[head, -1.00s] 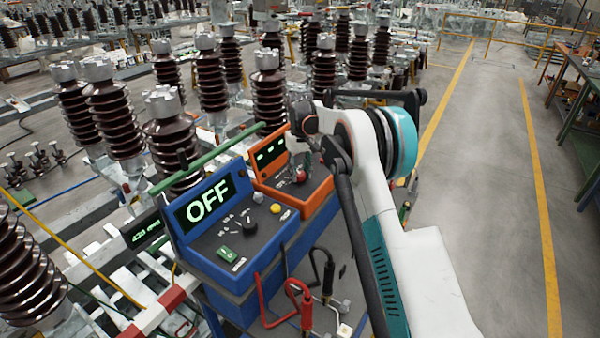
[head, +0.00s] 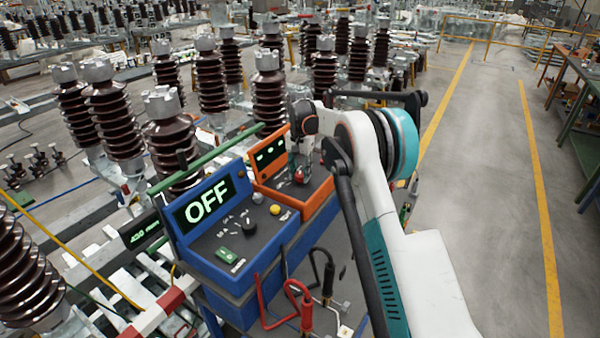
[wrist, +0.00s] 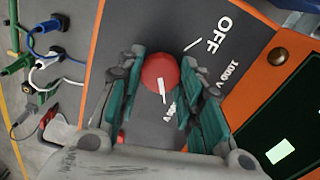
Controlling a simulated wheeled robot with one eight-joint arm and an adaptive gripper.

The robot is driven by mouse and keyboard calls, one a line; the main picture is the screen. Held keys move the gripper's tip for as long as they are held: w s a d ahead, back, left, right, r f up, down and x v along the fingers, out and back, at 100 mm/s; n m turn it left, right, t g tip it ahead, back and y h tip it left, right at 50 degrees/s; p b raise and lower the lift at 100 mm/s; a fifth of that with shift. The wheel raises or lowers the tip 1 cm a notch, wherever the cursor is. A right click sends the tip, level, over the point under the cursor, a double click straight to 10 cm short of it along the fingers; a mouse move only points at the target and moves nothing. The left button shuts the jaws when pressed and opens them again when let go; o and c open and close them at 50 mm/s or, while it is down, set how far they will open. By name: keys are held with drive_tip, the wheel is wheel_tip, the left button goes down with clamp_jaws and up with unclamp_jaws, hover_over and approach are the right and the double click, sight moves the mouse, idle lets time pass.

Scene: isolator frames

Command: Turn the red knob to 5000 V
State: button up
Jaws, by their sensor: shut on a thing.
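The red knob (wrist: 160,71) sits on the grey panel of the orange box (wrist: 252,83) in the wrist view. It also shows small in the head view (head: 299,176). My gripper (wrist: 158,85) has its green-padded fingers on either side of the knob and is shut on it. The knob's white mark points down in the wrist view, away from the OFF label and toward a partly hidden label whose number I cannot read. A 1000 V label is beside OFF. In the head view my gripper (head: 301,168) reaches down onto the box.
A blue box (head: 265,238) with an OFF display, a yellow button and a black knob stands next to the orange box. Ribbed brown insulators (head: 267,95) crowd behind.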

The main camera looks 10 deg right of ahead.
sight(300, 174)
idle(0.4)
drive_tip(key=o, duration=1.1)
drive_tip(key=shift+c, duration=0.2)
drive_tip(key=shift+r, duration=0.1)
wheel_tip(300, 174, up, 12)
